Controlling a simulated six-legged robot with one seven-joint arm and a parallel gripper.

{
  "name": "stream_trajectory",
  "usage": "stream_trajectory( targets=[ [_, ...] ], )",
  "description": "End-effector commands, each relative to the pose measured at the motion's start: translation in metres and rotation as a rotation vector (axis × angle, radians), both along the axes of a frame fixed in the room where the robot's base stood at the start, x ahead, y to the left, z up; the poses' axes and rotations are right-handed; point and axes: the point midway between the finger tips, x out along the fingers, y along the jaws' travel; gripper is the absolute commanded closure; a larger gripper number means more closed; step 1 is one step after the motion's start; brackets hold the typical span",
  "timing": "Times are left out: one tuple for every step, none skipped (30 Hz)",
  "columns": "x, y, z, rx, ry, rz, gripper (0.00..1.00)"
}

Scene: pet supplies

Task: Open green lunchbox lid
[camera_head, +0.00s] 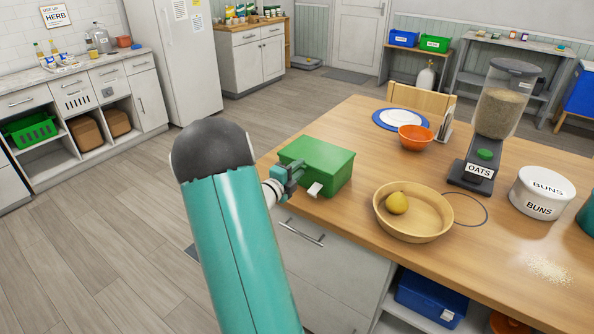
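The green lunchbox (327,165) stands on the near left corner of the wooden table, and its lid looks shut. A small pale tab (315,188) shows low on its front side. My gripper (293,177) is at the box's left front side, close against it or touching; I cannot tell which. My teal arm reaches up from the bottom and hides part of the floor and table edge. The fingers are small and partly hidden, so I cannot see whether they are open or shut.
Grey cabinets (335,265) stand below. The floor at left is clear.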

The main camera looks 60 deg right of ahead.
Motion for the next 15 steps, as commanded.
stream_trajectory(
  targets=[
    [0.0001,-0.0005,0.0000,0.000,0.000,0.000,0.72],
    [0.0002,-0.0005,0.0000,0.000,0.000,0.001,0.72],
    [0.0003,-0.0005,0.0000,0.000,0.000,0.001,0.72],
    [0.0003,-0.0004,0.0000,0.000,0.000,0.001,0.72],
    [0.0003,-0.0004,0.0000,0.000,0.000,0.001,0.72],
    [0.0003,-0.0002,0.0000,0.000,0.000,0.001,0.72],
    [0.0003,-0.0002,0.0001,0.000,0.000,0.000,0.76],
    [0.0003,-0.0001,0.0001,0.000,0.000,0.000,0.82],
    [0.0003,-0.0001,0.0001,0.000,0.000,0.000,0.90],
    [0.0003,-0.0001,0.0001,0.000,0.000,0.000,0.95],
    [0.0003,-0.0001,0.0001,0.000,-0.001,0.000,1.00],
    [0.0003,-0.0001,0.0001,0.000,-0.001,0.000,1.00],
    [0.0003,-0.0001,0.0001,0.000,-0.001,0.000,1.00],
    [0.0003,0.0000,0.0001,0.000,-0.001,0.000,1.00],
    [0.0003,0.0000,0.0001,0.000,-0.001,0.000,1.00]
  ],
)
